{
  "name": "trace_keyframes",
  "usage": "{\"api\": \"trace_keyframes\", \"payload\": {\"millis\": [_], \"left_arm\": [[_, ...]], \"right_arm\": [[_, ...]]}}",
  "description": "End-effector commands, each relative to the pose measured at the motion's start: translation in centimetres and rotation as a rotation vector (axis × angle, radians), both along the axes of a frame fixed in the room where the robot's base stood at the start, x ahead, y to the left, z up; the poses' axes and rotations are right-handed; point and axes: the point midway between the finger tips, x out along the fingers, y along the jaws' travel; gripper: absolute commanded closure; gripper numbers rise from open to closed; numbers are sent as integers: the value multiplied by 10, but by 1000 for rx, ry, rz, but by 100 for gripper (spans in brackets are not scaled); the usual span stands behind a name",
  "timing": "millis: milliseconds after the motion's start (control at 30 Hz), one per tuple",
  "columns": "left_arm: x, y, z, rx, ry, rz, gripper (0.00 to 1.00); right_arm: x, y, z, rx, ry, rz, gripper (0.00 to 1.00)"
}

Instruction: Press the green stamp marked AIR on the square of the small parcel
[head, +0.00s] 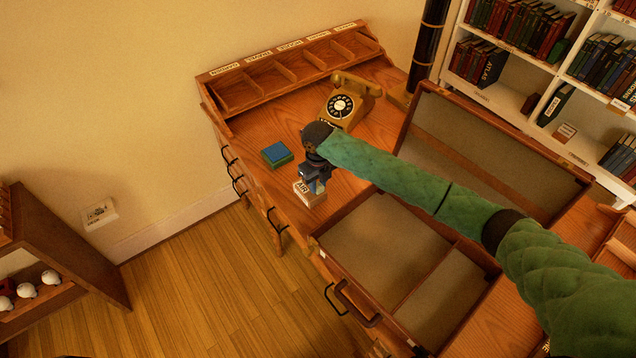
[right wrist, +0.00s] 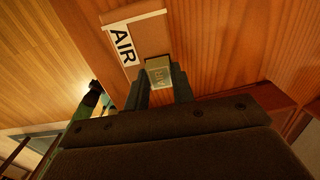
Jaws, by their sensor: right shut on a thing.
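My right gripper (head: 317,184) points down near the desk's front left edge. In the head view the stamp is mostly hidden by the gripper. My left gripper is out of view.
A green pad with a blue top (head: 277,153) lies left of the gripper. A yellow telephone (head: 348,102) and a labelled pigeonhole rack (head: 290,72) stand behind. An open case (head: 385,250) fills the right. Bare desk (head: 245,125) shows around the pad.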

Motion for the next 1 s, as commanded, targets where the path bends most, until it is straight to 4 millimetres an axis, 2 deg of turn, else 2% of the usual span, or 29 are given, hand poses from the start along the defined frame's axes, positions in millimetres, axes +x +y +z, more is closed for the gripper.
{"api": "trace_keyframes", "payload": {"millis": [167,533,667,1000], "left_arm": [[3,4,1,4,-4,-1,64],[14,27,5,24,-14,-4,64],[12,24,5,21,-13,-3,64],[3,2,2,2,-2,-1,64]], "right_arm": [[0,0,-1,-1,1,0,94],[0,0,-2,0,0,0,94],[0,0,-3,1,1,0,94],[-1,0,-3,-1,2,0,94]]}}
